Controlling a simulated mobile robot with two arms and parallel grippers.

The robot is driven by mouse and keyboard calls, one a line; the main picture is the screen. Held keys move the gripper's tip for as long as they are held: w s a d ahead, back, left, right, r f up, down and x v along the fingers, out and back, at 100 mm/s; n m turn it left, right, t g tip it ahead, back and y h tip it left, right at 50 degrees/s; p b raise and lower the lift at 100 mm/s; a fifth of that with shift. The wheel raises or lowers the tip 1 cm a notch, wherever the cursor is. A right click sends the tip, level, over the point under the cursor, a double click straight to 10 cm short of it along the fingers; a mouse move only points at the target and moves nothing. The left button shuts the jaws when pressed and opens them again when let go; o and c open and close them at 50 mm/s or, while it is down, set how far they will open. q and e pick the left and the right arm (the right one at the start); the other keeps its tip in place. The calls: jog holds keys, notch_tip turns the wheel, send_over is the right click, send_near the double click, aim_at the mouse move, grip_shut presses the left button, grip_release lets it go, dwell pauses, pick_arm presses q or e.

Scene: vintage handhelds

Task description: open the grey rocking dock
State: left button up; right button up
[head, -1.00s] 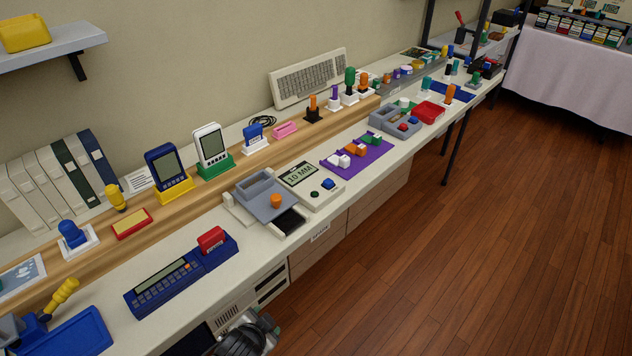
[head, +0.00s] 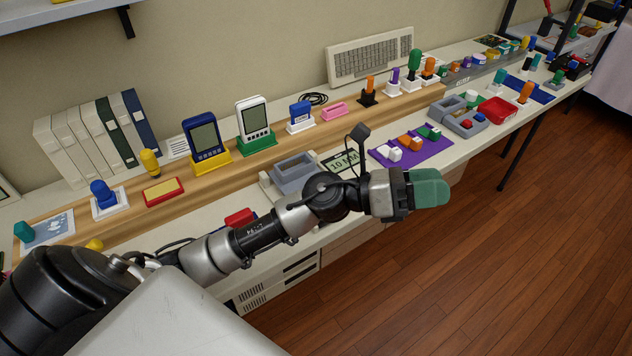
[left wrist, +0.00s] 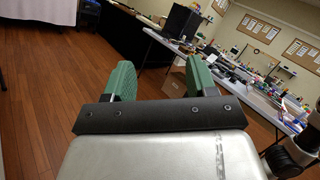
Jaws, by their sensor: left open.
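The grey rocking dock (head: 296,174) stands on the bench in the head view, with its grey open box part showing at the back. My left arm crosses in front of it and hides its front part, including the orange knob. My left gripper (head: 428,188) is in front of the bench edge, to the right of the dock and apart from it. In the left wrist view its two green fingers (left wrist: 160,78) stand apart with nothing between them. My right gripper is in neither view.
A device with a "10 MM" display (head: 344,160) stands right of the dock, partly behind my arm. A purple mat (head: 412,152) with small blocks lies further right. A red block (head: 239,217) shows to the left. The wooden floor (head: 480,270) in front is clear.

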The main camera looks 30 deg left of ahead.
pick_arm(q)
notch_tip(320, 180, down, 4)
jog(key=m+g+y, duration=0.3)
jog(key=m+g, duration=0.3)
jog(key=m, duration=0.2)
jog(key=m+g+y, duration=0.4)
jog(key=m+y, duration=0.2)
jog(key=y, duration=0.9)
send_near(303, 178)
jog(key=s+d+r, duration=0.3)
jog(key=d+r, duration=0.1)
jog(key=d, duration=0.2)
notch_tip(303, 178, down, 10)
jog(key=shift+w+a+f, duration=0.15)
jog(key=shift+w+a, duration=0.05)
jog(key=shift+c, duration=0.5)
grip_shut()
